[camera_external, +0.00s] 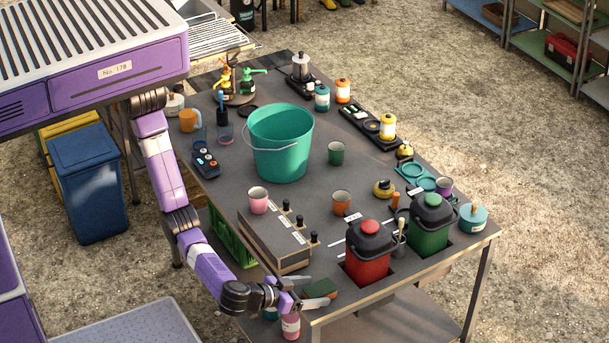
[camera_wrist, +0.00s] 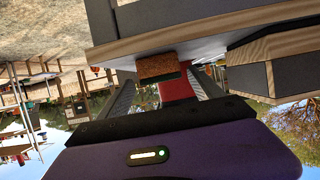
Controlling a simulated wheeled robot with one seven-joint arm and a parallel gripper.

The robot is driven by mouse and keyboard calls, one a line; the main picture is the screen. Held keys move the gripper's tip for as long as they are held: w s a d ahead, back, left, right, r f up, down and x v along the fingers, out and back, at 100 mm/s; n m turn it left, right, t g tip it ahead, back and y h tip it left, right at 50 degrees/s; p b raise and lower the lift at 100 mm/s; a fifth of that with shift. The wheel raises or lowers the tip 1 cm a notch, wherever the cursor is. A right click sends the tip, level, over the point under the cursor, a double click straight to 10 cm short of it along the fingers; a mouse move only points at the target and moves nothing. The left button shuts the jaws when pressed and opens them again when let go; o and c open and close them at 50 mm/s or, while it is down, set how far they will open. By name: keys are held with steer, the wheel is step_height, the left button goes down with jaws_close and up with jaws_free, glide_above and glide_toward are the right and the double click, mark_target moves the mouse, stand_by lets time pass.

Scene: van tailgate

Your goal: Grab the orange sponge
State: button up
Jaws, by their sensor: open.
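The orange sponge (camera_external: 322,287) lies at the near corner of the dark table in the external view, with a green top layer and an orange-brown side. In the wrist view, which appears upside down, its orange face (camera_wrist: 158,66) shows ahead of my fingers, with the green layer as a thin strip. My gripper (camera_external: 308,292) is open at the table's near edge, close beside the sponge. In the wrist view, my gripper's fingers (camera_wrist: 160,92) stand apart with the sponge roughly in line between them. I cannot tell whether a finger touches it.
A red canister (camera_external: 368,260) stands right behind the sponge, with a green canister (camera_external: 430,224) farther right. A long box with knobs (camera_external: 275,242) lies to the left. A teal bucket (camera_external: 280,145) stands mid-table.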

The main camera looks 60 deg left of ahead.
mark_target(315, 290)
steer(key=x, duration=0.4)
steer(key=shift+w+a+f+p, duration=0.1)
steer(key=shift+a+p, duration=0.1)
steer(key=shift+p, duration=0.2)
steer(key=shift+c, duration=0.2)
steer(key=c, duration=1.3)
steer(key=shift+c, duration=0.2)
